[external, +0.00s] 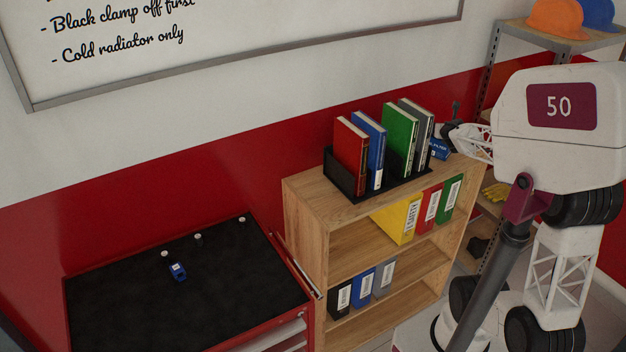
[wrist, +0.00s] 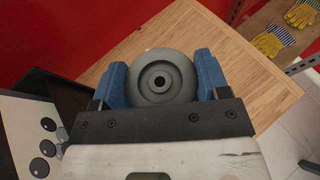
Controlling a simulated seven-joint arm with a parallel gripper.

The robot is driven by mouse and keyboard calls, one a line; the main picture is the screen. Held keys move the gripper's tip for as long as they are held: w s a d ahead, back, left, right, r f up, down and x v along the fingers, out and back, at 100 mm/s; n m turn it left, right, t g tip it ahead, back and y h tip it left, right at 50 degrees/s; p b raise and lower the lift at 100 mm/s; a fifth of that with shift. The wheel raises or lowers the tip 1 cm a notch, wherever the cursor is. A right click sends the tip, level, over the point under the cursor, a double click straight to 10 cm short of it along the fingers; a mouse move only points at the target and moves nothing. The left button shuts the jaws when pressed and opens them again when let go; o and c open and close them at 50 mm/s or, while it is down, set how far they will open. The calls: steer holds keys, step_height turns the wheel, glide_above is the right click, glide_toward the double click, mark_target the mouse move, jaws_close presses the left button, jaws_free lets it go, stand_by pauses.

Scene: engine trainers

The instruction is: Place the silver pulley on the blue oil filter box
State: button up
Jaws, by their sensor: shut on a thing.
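The silver pulley (wrist: 161,77), a round grey disc with a hole in its centre, sits between the two blue fingers of my gripper (wrist: 160,82) in the wrist view. The fingers are shut on its sides.
A red tool cabinet (external: 225,310) is at the left. Yellow gloves (wrist: 267,44) lie on a rack to the right.

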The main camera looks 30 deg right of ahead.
steer(key=o, duration=1.2)
steer(key=shift+f, duration=0.1)
steer(key=shift+s+a+r, duration=0.15)
steer(key=shift+s+r, duration=0.1)
steer(key=shift+r, duration=0.1)
steer(key=s+a, duration=0.2)
steer(key=s, duration=0.1)
steer(key=s+a, duration=0.2)
steer(key=s, duration=0.2)
steer(key=s+a, duration=0.3)
steer(key=shift+s, duration=0.2)
